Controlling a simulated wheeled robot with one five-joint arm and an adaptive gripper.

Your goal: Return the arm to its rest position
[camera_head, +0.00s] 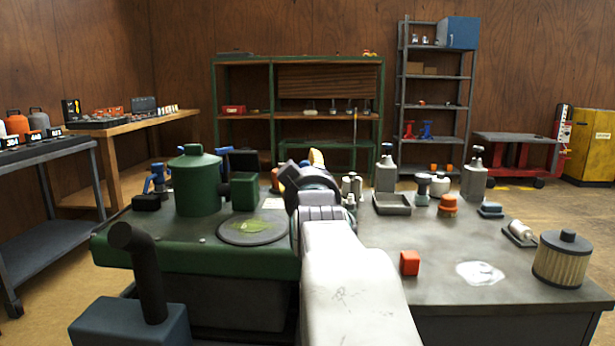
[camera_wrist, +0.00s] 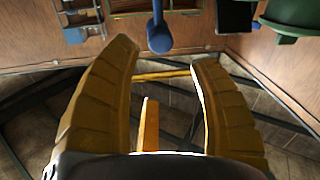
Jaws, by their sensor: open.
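My arm (camera_head: 350,285) reaches forward over the grey workbench, its pale link in the lower middle of the head view. My gripper (camera_wrist: 163,52) shows in the wrist view with its two ribbed yellow fingers spread wide and nothing between them. In the head view only a bit of yellow shows at the far end of the arm, and my wrist hides most of the gripper. A blue round-ended object (camera_wrist: 158,35) lies beyond the fingertips in the wrist view, apart from them.
A green tank (camera_head: 198,185) and a round plate (camera_head: 252,231) stand left of my arm. A red cube (camera_head: 409,263), a ribbed filter (camera_head: 561,262) and several bottles and small parts stand to its right. Bare workbench (camera_head: 440,240) lies between them. Shelves (camera_head: 436,105) stand behind.

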